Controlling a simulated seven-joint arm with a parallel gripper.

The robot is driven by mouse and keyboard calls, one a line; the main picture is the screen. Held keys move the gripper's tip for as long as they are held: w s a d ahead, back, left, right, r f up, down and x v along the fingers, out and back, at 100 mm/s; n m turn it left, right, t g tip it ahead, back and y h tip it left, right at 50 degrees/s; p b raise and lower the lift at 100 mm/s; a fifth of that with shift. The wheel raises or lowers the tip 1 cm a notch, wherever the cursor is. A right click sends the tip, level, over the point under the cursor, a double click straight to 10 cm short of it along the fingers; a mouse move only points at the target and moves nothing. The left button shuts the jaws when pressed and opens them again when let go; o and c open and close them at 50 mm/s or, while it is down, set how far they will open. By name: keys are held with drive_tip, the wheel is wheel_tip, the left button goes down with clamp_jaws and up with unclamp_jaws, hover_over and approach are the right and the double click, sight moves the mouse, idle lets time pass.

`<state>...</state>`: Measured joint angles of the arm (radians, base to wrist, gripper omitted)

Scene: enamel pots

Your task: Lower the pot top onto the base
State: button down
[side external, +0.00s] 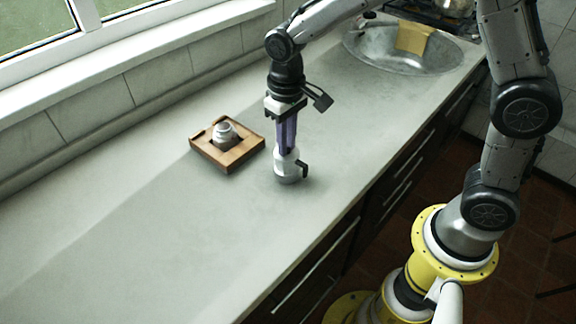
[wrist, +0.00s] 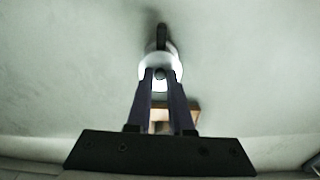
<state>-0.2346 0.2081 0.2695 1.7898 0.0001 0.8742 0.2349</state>
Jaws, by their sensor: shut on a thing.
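The pot top (side external: 287,168) is a white enamel piece with a dark handle on its right side. My gripper (side external: 288,150), with long purple fingers, is shut on its upper end and points straight down. The pot top looks upright, low over the counter; I cannot tell if it touches. In the wrist view the pot top (wrist: 160,62) sits between the fingertips (wrist: 160,74), its dark handle pointing up the picture. The base (side external: 223,132) is a small whitish piece in a wooden holder (side external: 239,157), left of my gripper and apart from it. Fingers hide most of the holder in the wrist view.
The pale counter (side external: 130,235) is clear around the holder and gripper. A tiled wall and window ledge run behind it. A sink (side external: 375,55) with a yellow cloth (side external: 415,38) is at the upper right. The counter's front edge runs above dark drawers.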

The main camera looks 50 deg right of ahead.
drive_tip(key=shift+r, duration=0.2)
idle(0.3)
drive_tip(key=shift+r, duration=2.1)
